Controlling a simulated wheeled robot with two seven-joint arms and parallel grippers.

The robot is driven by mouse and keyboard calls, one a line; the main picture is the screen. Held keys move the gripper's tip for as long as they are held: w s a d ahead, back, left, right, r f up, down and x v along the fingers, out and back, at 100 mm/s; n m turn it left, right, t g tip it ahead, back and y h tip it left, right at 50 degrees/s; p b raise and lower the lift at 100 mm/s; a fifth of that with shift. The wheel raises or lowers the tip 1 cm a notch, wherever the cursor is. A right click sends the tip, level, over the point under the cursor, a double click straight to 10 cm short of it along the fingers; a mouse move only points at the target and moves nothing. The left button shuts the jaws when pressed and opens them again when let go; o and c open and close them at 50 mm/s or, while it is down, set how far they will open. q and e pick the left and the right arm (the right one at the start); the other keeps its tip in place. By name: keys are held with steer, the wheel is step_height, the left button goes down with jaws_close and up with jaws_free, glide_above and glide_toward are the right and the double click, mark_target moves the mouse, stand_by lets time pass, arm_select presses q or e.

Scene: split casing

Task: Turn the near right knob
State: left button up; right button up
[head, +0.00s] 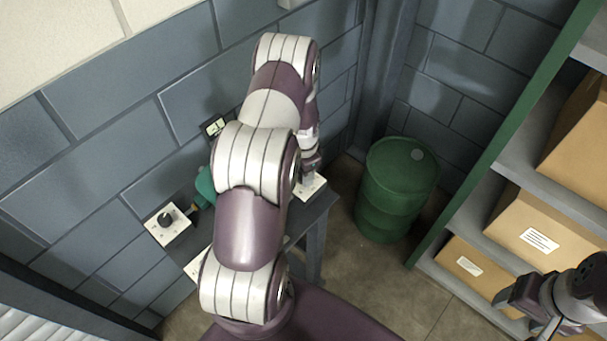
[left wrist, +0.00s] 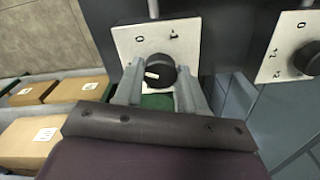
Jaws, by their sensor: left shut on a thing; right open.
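In the left wrist view a round black knob (left wrist: 160,72) with a white pointer mark sits on a white plate (left wrist: 128,42) marked 0 and 1. The pointer is toward the left, away from both marks. My left gripper (left wrist: 158,90) is shut on this knob, one finger on each side. In the head view my left gripper (head: 309,174) reaches down over a white plate (head: 316,190) at the right end of the table; the knob is hidden there. My right gripper (head: 525,308) is at the lower right, open and away from the table.
Another black knob (head: 166,219) on a white plate is at the table's left. A knob (left wrist: 306,58) with several marks shows in the wrist view. A teal object (head: 205,187) is partly behind my arm. A green barrel (head: 394,190) and shelves with cardboard boxes (head: 545,235) stand at right.

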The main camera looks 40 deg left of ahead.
arm_select(q)
steer(key=n, duration=0.2)
steer(key=n+b, duration=0.1)
steer(key=shift+w+a+r+n, duration=0.1)
steer(key=shift+w+n, duration=0.1)
steer(key=shift+n, duration=0.2)
steer(key=n+b, duration=0.1)
steer(key=n, duration=0.8)
steer(key=shift+b, duration=0.35)
steer(key=n, duration=0.3)
steer(key=shift+r+n, duration=0.1)
steer(key=shift+n, duration=0.2)
steer(key=n+b, duration=0.1)
steer(key=n, duration=1.1)
steer(key=shift+n, duration=0.3)
